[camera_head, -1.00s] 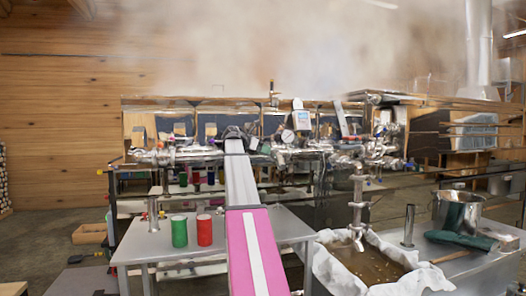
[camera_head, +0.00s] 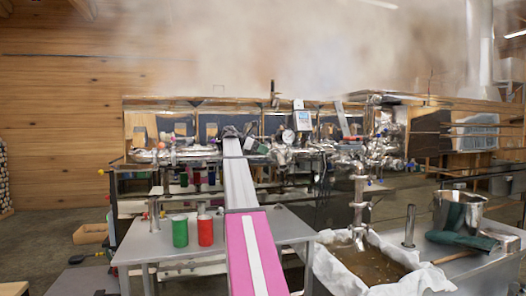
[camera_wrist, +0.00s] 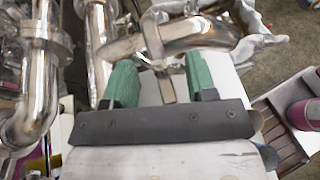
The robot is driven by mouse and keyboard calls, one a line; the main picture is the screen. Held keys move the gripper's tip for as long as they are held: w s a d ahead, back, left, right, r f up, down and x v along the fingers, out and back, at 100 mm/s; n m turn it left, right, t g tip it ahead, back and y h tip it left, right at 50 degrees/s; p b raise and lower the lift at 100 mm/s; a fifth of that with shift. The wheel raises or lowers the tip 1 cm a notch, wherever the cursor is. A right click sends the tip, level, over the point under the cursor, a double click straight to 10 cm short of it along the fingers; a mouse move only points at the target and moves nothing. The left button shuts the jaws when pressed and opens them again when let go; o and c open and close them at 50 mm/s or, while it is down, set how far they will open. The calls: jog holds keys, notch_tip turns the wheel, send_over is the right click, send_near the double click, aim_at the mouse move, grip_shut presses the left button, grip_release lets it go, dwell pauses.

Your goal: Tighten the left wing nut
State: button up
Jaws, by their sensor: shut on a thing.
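My arm reaches forward to the row of steel pipes (camera_head: 290,152), and my gripper (camera_head: 231,132) is at the pipework in the head view. In the wrist view my gripper (camera_wrist: 163,85) has green finger pads on either side of a small metal piece, which appears to be the left wing nut (camera_wrist: 167,90). The jaws are shut on it. It sits below a pipe clamp band (camera_wrist: 152,38) around a shiny steel pipe (camera_wrist: 200,35). The wing nut is too small or hidden to make out in the head view.
Bent steel pipes (camera_wrist: 40,75) stand close to the left of my gripper. A steel table (camera_head: 150,243) with a green can (camera_head: 180,232) and a red can (camera_head: 205,231) is below my arm. A cloth-lined basin (camera_head: 340,277) and a metal bucket (camera_head: 458,212) are at the right.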

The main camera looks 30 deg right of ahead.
jog(key=shift+w, duration=0.1)
jog(key=o, duration=0.8)
jog(key=v, duration=1)
jog(key=shift+a+r, duration=0.2)
jog(key=shift+a, duration=0.1)
